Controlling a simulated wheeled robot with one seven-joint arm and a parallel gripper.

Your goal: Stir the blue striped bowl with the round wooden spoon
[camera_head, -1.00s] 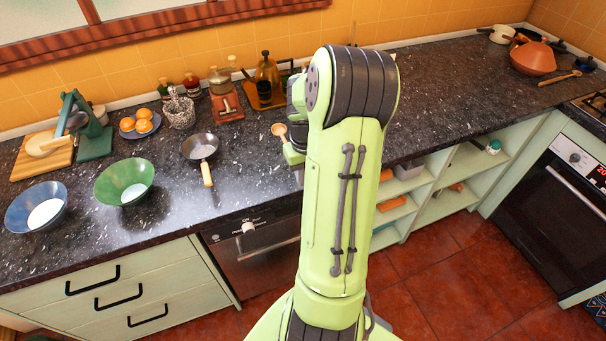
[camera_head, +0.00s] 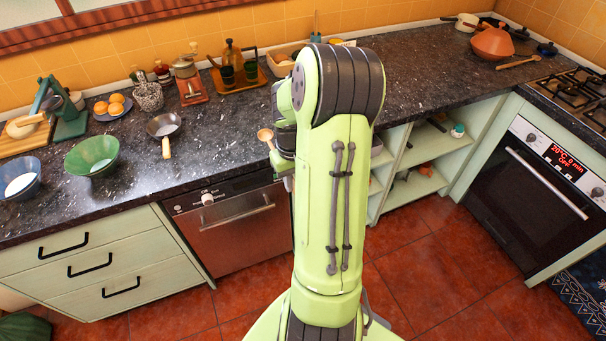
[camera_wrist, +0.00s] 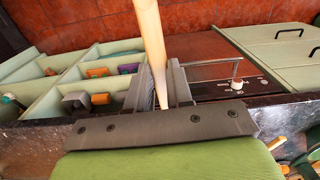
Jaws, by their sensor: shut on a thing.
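A wooden spoon (camera_wrist: 152,40) is held in my gripper (camera_wrist: 161,88). Its pale handle passes between the two fingers in the wrist view. The spoon's round head (camera_head: 265,135) sticks out left of my arm in the head view, near the counter's front edge. My gripper is mostly hidden behind the arm there. A blue bowl (camera_head: 31,188) with a white inside bottom stands on the counter at the far left, cut by the picture edge. Its stripes are too small to make out. My gripper is well to the right of it, apart from it.
A green bowl (camera_head: 91,156) stands right of the blue bowl, then a small pan (camera_head: 163,126). A plate of oranges (camera_head: 112,107), a green press (camera_head: 67,119) and jars stand behind. Another wooden spoon (camera_head: 518,62) lies by the orange pot (camera_head: 492,43). Red floor is clear before the cabinets.

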